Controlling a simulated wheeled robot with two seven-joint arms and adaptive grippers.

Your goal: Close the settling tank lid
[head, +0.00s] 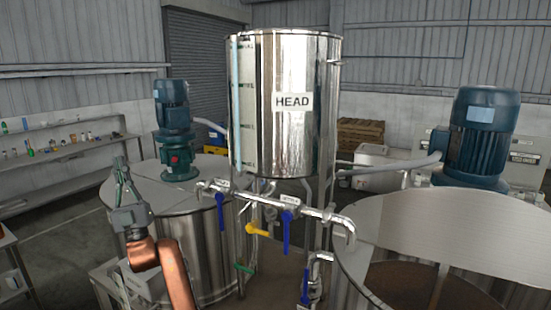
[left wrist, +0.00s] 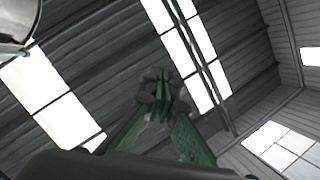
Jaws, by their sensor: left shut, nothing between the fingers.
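A large steel tank (head: 345,265) stands at the right, cut off by the frame edge. A flat grey plate (head: 440,220) covers the back part of its top. The front part is open and shows a brown inside (head: 420,288). No label shows on it, so I cannot tell if it is the settling tank. Another steel tank (head: 205,240) at the left has a flat top (head: 150,190). My left gripper (head: 120,165) is shut and empty, pointing up in front of the left tank. In the left wrist view its green fingers (left wrist: 160,92) meet at the tips. My right gripper is out of view.
A tall steel vessel labelled HEAD (head: 290,130) stands between the tanks. Below it run pipes with blue valve handles (head: 287,230) and a yellow one (head: 258,230). Blue motors (head: 487,135) and (head: 173,105) rise above the tanks. A shelf (head: 60,145) with small bottles is at far left.

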